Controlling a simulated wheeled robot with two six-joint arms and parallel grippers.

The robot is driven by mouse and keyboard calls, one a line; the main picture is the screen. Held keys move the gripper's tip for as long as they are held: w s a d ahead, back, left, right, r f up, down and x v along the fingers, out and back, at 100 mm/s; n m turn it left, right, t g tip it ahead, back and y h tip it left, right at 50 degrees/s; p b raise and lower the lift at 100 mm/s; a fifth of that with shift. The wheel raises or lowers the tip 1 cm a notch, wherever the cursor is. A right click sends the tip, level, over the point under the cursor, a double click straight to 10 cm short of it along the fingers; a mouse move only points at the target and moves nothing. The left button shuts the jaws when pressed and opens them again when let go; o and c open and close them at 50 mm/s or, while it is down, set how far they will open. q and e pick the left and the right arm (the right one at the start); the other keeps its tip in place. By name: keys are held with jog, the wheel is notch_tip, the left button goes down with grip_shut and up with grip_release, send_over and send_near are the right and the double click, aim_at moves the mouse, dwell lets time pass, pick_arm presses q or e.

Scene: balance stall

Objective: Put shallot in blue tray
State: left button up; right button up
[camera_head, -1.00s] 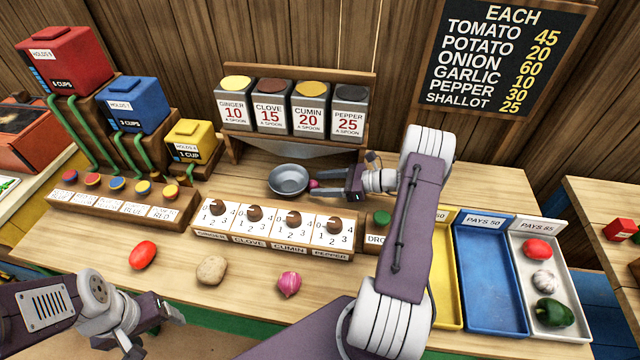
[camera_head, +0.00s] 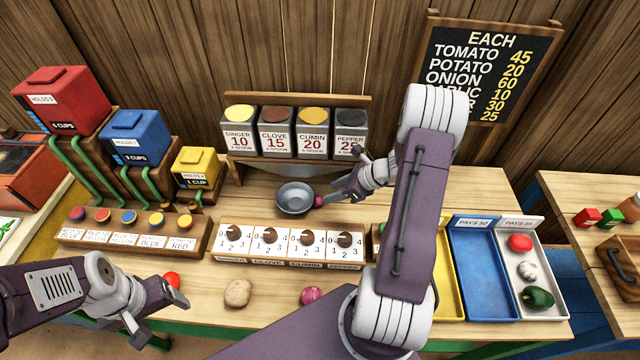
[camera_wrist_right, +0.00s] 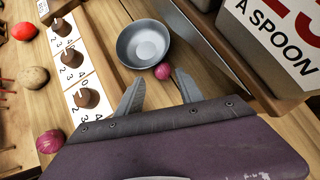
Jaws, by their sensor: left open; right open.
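The shallot (camera_head: 319,201), small and dark pink, lies on the counter just right of the grey metal bowl (camera_head: 294,198). It also shows in the right wrist view (camera_wrist_right: 162,71), beside the bowl's rim. My right gripper (camera_head: 344,180) is open and empty, to the right of the shallot. In the right wrist view its two fingers (camera_wrist_right: 150,95) point towards the bowl and shallot, with the shallot beyond the tips. The blue tray (camera_head: 486,275) is at the right, its visible part empty, between the yellow and white trays. My left gripper (camera_head: 168,312) is open at the lower left, near the tomato.
A tomato (camera_head: 172,279), potato (camera_head: 238,293) and onion (camera_head: 311,295) lie along the front. The dial block (camera_head: 285,252) stands behind them, the spice rack (camera_head: 298,97) behind the bowl. The white tray (camera_head: 548,305) holds a tomato, garlic and pepper. My right arm hides part of the yellow tray (camera_head: 446,280).

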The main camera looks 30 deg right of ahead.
aim_at(323, 202)
jog(key=shift+w+a+f+h, duration=0.1)
jog(key=shift+a+f+h, duration=0.05)
jog(key=shift+f, duration=0.45)
jog(key=shift+a+f+h, duration=0.1)
jog(key=shift+f+h, duration=0.05)
jog(key=shift+f, duration=0.45)
jog(key=shift+w+a+f, duration=0.25)
jog(key=shift+w+f, duration=0.05)
jog(key=shift+w, duration=0.1)
jog(key=x, duration=0.4)
jog(key=shift+s+d+f, duration=0.1)
jog(key=shift+s+f, duration=0.05)
jog(key=shift+s, duration=0.1)
jog(key=shift+w+f, duration=0.3)
jog(key=shift+f, duration=0.1)
grip_shut()
